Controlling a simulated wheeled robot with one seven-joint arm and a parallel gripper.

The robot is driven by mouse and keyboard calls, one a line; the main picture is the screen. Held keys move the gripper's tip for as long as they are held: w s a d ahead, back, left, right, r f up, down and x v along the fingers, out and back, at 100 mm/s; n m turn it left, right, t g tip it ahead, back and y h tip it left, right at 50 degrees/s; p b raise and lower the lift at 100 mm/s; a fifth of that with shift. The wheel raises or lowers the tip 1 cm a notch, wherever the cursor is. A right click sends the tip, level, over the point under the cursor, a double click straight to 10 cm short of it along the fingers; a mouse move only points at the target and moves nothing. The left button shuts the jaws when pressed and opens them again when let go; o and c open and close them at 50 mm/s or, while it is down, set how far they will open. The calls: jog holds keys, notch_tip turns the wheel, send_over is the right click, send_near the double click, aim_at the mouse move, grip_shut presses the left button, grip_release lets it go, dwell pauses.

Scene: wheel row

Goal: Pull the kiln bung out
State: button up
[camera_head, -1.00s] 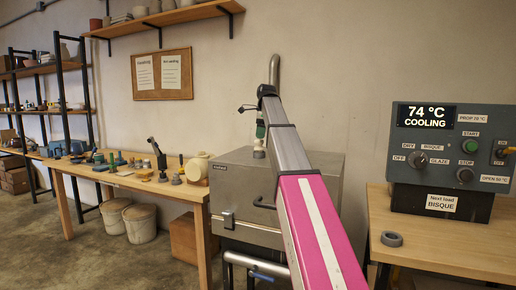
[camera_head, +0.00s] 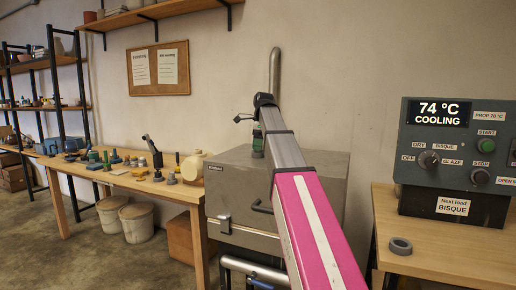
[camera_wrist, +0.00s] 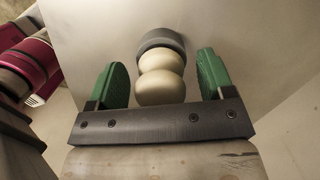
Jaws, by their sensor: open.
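The kiln (camera_head: 235,195) is a grey metal box below my pink and silver arm in the head view. The kiln bung (camera_wrist: 160,80) shows in the wrist view as a cream, double-bulged knob on a grey round collar. My gripper (camera_wrist: 163,72) is open, one green finger pad on each side of the knob, with a visible gap on both sides. In the head view my gripper (camera_head: 257,142) is above the kiln top, one green pad in front of the knob. Only the grey collar shows below it, and the far finger is hidden.
A control box (camera_head: 455,155) reading 74 °C COOLING stands on the right table, with a grey ring (camera_head: 400,246) near its edge. A wooden bench (camera_head: 125,180) with tools and a cream jug is at left. A metal pipe (camera_head: 274,75) rises behind the kiln.

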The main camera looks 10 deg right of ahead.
jog(key=c, duration=1.3)
jog(key=shift+c, duration=0.2)
jog(key=shift+r, duration=0.6)
jog(key=shift+r, duration=0.1)
